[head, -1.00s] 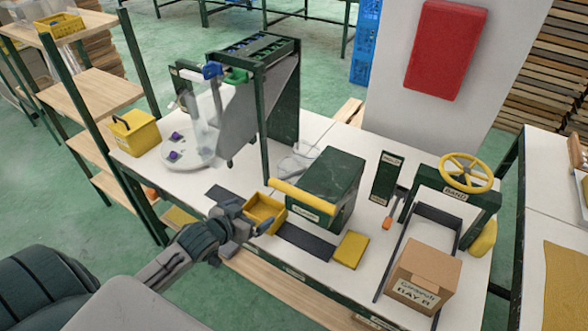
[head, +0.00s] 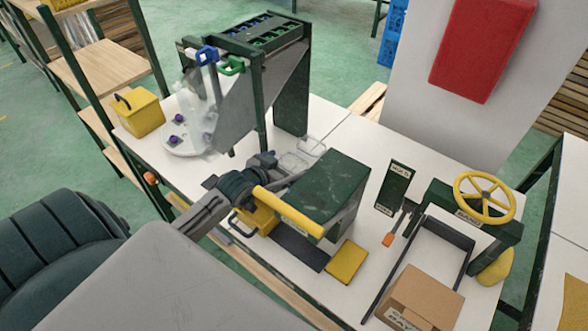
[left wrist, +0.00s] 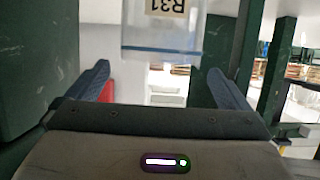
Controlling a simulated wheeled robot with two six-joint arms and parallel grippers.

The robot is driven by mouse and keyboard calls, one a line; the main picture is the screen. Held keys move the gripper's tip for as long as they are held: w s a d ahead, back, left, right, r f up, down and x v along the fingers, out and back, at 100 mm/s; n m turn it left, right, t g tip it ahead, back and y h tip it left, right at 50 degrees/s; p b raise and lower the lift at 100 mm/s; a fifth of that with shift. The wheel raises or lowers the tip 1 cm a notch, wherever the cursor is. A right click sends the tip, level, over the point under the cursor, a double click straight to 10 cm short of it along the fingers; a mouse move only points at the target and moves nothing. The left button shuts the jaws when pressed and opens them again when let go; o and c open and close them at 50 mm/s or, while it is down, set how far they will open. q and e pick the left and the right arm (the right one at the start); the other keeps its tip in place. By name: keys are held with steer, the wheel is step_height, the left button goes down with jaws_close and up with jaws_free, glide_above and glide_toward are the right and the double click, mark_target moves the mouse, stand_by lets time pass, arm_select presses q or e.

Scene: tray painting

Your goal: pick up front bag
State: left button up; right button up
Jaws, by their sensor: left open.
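A clear bag (left wrist: 163,40) with a printed label, reading about "R31", hangs or stands in front of my left gripper (left wrist: 160,88) in the left wrist view. Its lower edge shows between and beyond the two spread fingers, which do not close on it. In the head view my left gripper (head: 278,164) reaches over the bench beside the green box, open and empty. A faint see-through shape (head: 307,150) lies just past its fingers; I cannot tell whether it is the same bag. My right gripper is out of view.
A dark green box (head: 325,185) with a yellow bar (head: 290,212) stands close right of the gripper. A dark green rack (head: 290,85) with a grey chute stands behind it. A cardboard box (head: 425,295) sits at front right.

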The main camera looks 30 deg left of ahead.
mark_target(292, 161)
arm_select(q)
steer(key=shift+w+f, duration=0.1)
steer(key=shift+w, duration=0.3)
steer(key=p+x, duration=0.1)
steer(key=x, duration=0.4)
steer(key=shift+s+f, duration=0.1)
steer(key=shift+w+f, duration=0.25)
steer(key=shift+w, duration=0.1)
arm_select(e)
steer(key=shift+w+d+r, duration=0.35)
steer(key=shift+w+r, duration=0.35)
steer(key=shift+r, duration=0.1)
arm_select(q)
steer(key=shift+s, duration=0.1)
steer(key=c, duration=0.9)
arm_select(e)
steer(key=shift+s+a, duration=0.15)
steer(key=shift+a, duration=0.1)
arm_select(q)
steer(key=shift+r+p, duration=0.1)
steer(key=shift+p, duration=0.2)
